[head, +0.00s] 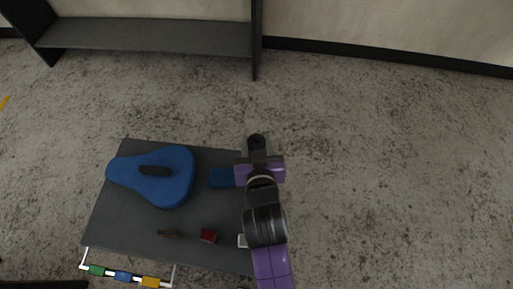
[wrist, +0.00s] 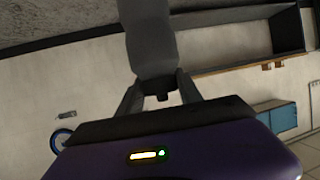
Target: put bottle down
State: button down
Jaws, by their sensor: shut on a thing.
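My gripper (wrist: 157,90) is shut on a dark grey bottle (wrist: 149,35), which extends away from the fingers in the wrist view. In the head view my gripper (head: 259,160) is beyond the upper right part of the dark table (head: 122,220). The bottle's dark round end (head: 257,141) shows just past the gripper there. The rest of the bottle is hidden by my arm. I cannot tell the height of the bottle above the table.
A blue block (head: 221,178), a red block (head: 208,236), a small brown item (head: 170,233) and a partly hidden white item (head: 242,241) lie nearby. The table's middle has bare room. A dark shelf (head: 150,36) stands behind.

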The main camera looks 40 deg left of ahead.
jog(key=shift+f, duration=1.9)
jog(key=c, duration=0.8)
grip_release()
jog(key=v, duration=1.2)
